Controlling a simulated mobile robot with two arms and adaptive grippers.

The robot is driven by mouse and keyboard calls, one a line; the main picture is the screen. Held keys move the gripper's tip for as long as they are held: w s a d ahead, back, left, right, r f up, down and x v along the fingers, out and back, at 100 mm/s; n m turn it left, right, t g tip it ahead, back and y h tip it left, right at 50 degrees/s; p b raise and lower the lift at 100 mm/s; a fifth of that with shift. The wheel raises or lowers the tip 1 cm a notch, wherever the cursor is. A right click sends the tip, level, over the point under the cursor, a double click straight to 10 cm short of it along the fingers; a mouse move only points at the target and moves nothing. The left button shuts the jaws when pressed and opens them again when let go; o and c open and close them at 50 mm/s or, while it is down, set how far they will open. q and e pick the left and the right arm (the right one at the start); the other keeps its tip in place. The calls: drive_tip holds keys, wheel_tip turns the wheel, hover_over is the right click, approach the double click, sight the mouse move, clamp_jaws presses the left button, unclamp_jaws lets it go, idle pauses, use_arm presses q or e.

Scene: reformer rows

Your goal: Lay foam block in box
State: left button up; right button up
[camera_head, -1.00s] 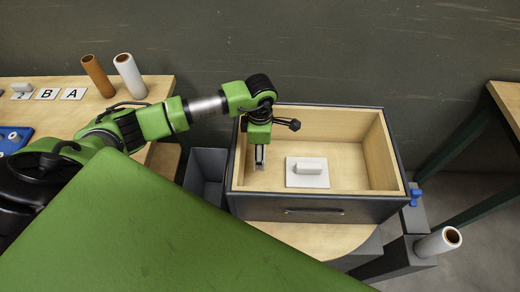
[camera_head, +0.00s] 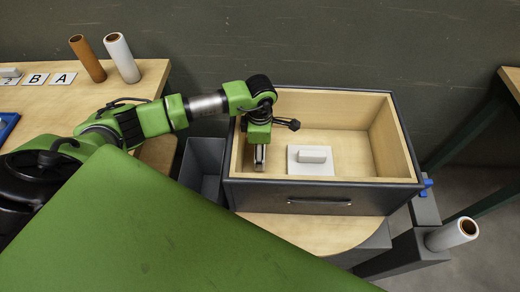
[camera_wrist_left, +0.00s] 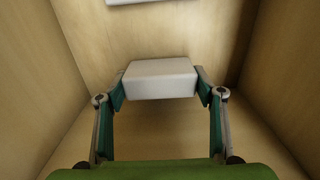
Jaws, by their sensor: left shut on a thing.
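The open wooden box (camera_head: 398,152) with a dark outer shell and a front handle stands right of centre in the head view. My left gripper (camera_head: 260,155) points down inside its left part. In the left wrist view the left gripper (camera_wrist_left: 160,90) is shut on a pale foam block (camera_wrist_left: 160,78), with one finger at each end. In the head view the held block is mostly hidden. My right gripper is not in view.
A white plate (camera_head: 296,166) with a small white block (camera_head: 315,156) lies in the box, right of my gripper. A grey bin (camera_head: 203,160) stands left of the box. Brown (camera_head: 87,58) and white (camera_head: 122,57) tubes stand on the left table.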

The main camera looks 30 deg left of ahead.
use_arm(q)
drive_tip(key=shift+f, duration=0.2)
drive_tip(key=o, duration=0.9)
wheel_tip(320, 180, up, 12)
drive_tip(key=shift+r, duration=0.1)
idle(0.4)
